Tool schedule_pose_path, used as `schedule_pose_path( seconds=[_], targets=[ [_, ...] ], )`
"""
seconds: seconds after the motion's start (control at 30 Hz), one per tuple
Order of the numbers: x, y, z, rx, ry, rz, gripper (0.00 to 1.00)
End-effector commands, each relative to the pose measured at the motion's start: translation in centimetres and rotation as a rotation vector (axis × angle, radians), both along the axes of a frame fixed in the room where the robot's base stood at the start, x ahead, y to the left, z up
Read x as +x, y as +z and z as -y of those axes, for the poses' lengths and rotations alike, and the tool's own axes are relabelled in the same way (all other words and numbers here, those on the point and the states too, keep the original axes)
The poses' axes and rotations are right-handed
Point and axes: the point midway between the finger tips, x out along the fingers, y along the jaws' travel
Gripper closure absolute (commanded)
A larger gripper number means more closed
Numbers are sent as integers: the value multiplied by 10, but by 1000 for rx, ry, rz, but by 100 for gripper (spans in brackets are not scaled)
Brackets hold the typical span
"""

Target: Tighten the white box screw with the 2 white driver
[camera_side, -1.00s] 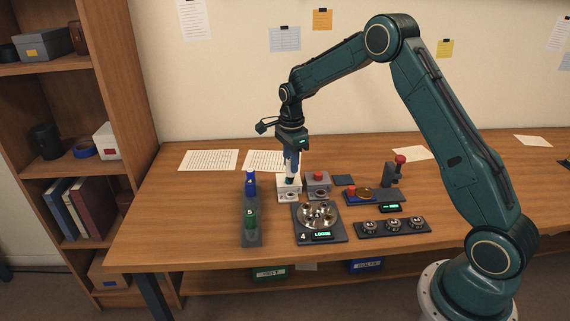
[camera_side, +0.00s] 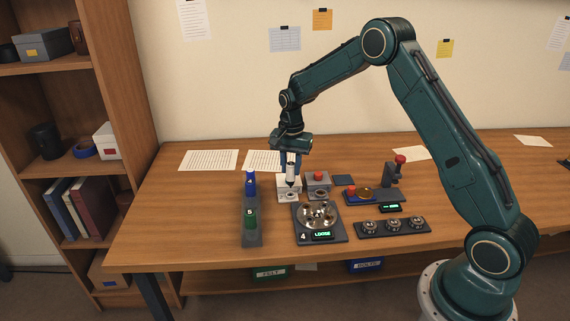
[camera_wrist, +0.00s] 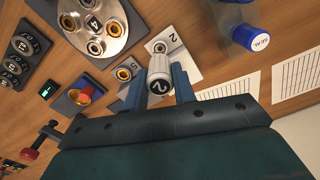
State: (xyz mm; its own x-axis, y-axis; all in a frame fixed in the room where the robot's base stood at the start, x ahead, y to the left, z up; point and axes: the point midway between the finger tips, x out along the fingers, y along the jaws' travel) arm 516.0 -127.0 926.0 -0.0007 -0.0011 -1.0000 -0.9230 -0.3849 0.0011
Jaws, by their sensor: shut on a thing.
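The white driver (camera_side: 291,173), marked 2 on its end cap, stands upright in my gripper (camera_side: 291,165), tip down. In the wrist view the driver (camera_wrist: 159,72) sits between the two blue fingers of my gripper (camera_wrist: 158,84), which are shut on it. The white box (camera_side: 283,186) is directly under the driver; in the wrist view the white box (camera_wrist: 180,52) shows a 2 on its face. The driver's tip is at the box's front part, by a round ring fitting.
A grey box (camera_side: 318,180) with a red top stands just right. In front is a round metal plate fixture (camera_side: 319,213), its display reading LOOSE. A dark rack (camera_side: 252,236) with blue and green handles is at left. A three-dial strip (camera_side: 392,228) lies at right.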

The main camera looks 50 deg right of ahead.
Motion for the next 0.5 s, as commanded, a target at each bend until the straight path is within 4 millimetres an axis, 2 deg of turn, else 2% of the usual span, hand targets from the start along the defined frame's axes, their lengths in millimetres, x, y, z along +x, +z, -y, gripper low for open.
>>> schedule_pose_path(
  seconds=[0.5],
  targets=[
    [0, -8, 0, 0, 403, 0, 94]
  ],
)
